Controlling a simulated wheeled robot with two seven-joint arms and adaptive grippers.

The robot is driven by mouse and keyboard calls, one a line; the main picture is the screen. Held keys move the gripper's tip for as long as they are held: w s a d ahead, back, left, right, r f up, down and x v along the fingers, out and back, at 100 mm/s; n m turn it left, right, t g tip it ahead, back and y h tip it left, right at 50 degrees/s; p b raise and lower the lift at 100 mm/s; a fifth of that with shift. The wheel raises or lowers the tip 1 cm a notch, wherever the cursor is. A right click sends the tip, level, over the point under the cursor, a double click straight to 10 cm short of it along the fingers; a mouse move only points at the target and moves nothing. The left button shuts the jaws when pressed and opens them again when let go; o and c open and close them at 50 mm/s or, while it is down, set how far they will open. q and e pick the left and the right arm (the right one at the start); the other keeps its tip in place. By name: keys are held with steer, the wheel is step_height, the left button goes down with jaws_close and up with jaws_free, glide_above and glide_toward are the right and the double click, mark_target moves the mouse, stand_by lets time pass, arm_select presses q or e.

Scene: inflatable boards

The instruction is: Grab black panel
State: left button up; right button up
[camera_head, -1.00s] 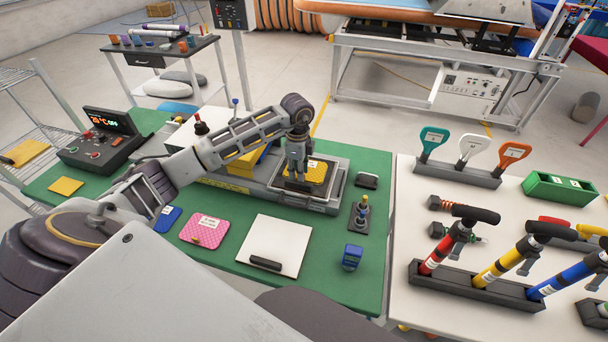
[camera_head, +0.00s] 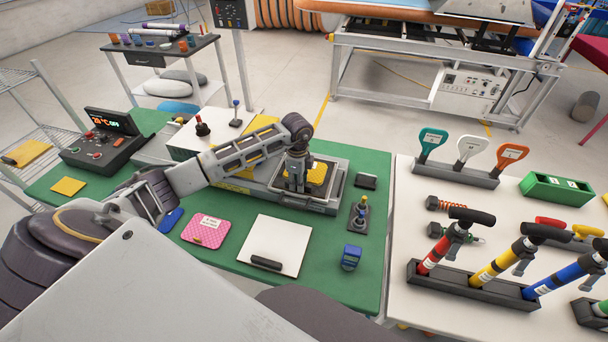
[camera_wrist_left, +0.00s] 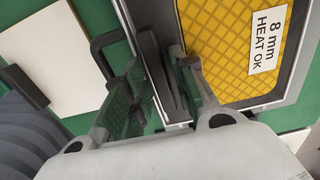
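My left gripper (camera_head: 296,188) is low over the near left part of a grey-framed tray (camera_head: 328,206) on the green table. In the left wrist view the gripper (camera_wrist_left: 157,62) points down with its two fingers apart. A dark, narrow strip (camera_wrist_left: 170,85) beside the tray's metal rim shows between them; I cannot tell whether either finger touches it. The tray bears a yellow, diamond-patterned mat (camera_wrist_left: 228,45) labelled "8 mm HEAT OK". No separate black panel can be made out for sure; the arm hides part of the tray. My right gripper is not in view.
A white board (camera_head: 275,243) with a black handle lies in front of the tray. A pink pad (camera_head: 205,231), a blue device (camera_head: 351,257) and a small black object (camera_head: 366,181) lie nearby. A control box (camera_head: 98,142) stands left. Pumps (camera_head: 492,270) stand on the right table.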

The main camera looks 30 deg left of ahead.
arm_select(q)
steer(key=shift+f, duration=0.25)
jaws_close()
steer(key=shift+r, duration=0.15)
stand_by(0.4)
